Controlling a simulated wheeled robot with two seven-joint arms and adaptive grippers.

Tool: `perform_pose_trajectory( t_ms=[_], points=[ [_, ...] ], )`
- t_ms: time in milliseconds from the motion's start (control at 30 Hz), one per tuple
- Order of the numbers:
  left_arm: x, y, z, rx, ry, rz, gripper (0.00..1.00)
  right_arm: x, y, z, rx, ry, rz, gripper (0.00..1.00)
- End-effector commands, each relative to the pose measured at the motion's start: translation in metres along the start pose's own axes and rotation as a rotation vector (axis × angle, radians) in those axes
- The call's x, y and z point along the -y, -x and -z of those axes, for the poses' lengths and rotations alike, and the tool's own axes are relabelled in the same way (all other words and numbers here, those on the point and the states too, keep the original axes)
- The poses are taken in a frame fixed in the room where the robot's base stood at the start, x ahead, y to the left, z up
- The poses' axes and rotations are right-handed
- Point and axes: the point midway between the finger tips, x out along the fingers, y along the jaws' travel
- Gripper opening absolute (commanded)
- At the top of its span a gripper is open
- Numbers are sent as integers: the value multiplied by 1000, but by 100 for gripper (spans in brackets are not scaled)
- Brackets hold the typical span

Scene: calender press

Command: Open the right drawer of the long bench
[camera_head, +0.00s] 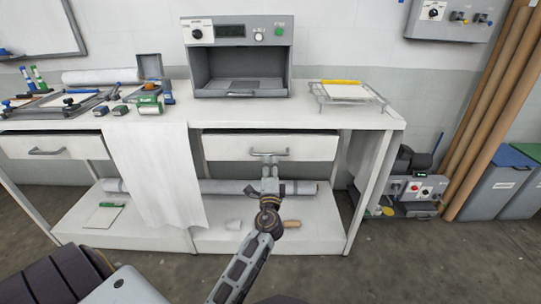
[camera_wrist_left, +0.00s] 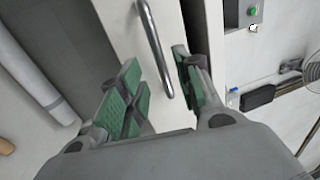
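The long white bench (camera_head: 375,117) stands along the wall. Its right drawer (camera_head: 228,147) has a white front and looks closed or nearly so; a thin dark line shows above it. A grey bar handle (camera_head: 283,153) crosses its front. My left gripper (camera_head: 270,161) is at the middle of this handle. In the left wrist view, the gripper's green-padded fingers (camera_wrist_left: 160,80) are apart, with the handle (camera_wrist_left: 155,42) between them and gaps on both sides. The drawer front (camera_wrist_left: 118,22) is just behind. My right gripper is out of view.
The left drawer (camera_head: 80,147) has its own handle. A white sheet (camera_head: 158,180) hangs between the drawers. A grey press unit (camera_head: 240,60) and a wire rack (camera_head: 345,95) stand on top. A grey roll (camera_head: 220,187) lies on the lower shelf. The floor in front is clear.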

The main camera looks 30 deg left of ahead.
Motion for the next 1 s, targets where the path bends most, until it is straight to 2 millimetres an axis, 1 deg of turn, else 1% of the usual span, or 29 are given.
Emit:
perform_pose_trajectory(
  t_ms=[33, 300, 600, 800, 1000],
  points=[
    [1, -5, 0, 1, 1, 1, 34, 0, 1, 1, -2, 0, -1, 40],
    [1, -29, 0, 1, 1, 1, 34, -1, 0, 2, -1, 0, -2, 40],
    [0, -52, 0, 1, 1, 0, 34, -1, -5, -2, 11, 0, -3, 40],
    [0, -60, 0, 1, 0, 0, 34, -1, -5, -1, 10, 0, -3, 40],
    [0, -61, 0, 1, 0, 0, 34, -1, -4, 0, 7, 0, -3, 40]
  ],
)
